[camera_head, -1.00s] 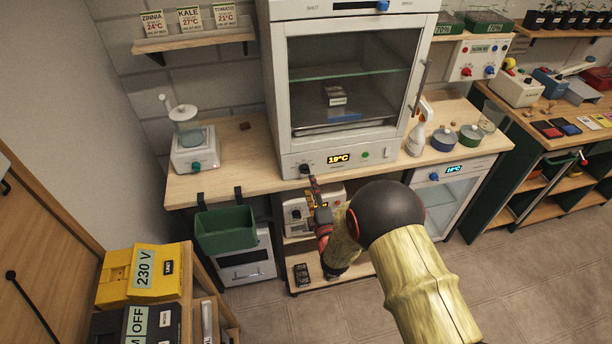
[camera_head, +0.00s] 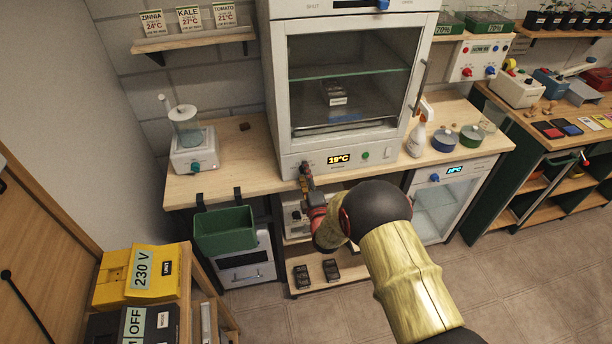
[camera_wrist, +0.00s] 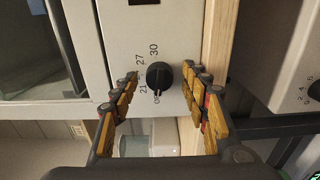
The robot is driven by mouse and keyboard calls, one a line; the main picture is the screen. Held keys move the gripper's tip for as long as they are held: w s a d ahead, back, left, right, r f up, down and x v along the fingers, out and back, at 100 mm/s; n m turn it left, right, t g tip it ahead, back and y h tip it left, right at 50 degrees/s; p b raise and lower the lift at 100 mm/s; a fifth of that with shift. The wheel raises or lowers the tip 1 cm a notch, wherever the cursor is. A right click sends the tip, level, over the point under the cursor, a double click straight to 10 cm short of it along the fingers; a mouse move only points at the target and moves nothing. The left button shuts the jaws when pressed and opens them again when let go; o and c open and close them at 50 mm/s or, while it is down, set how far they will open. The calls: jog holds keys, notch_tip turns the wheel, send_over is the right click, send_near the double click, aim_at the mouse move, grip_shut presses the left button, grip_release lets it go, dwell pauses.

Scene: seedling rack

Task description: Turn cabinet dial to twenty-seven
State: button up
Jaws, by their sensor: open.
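The cabinet (camera_head: 290,110) is white with a glass door, and its lit display (camera_head: 339,160) reads 19°C. In the wrist view its dial (camera_wrist: 159,76) is a round black knob on the white front panel. Printed marks 21, 27 and 30 run round one side of it; a further mark near 21 is partly hidden. Which mark the knob points at is too small to tell. My gripper (camera_wrist: 160,80) is open, with one finger on each side of the dial and gaps visible. In the head view my gripper (camera_head: 306,173) is at the panel and covers most of the dial.
A wooden bench edge (camera_head: 235,190) runs just below the panel. A shelf (camera_head: 185,42) holds cards, one reading KALE 27°C (camera_head: 190,18). A green bin (camera_head: 225,230) hangs at the bench front. A green button (camera_head: 365,155) sits right of the display.

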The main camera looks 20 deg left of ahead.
jog(key=shift+c, duration=1.2)
jog(key=c, duration=0.9)
jog(key=shift+f+m+b, duration=0.1)
jog(key=shift+m+b, duration=0.3)
jog(key=m+b, duration=1.4)
jog(key=m, duration=0.9)
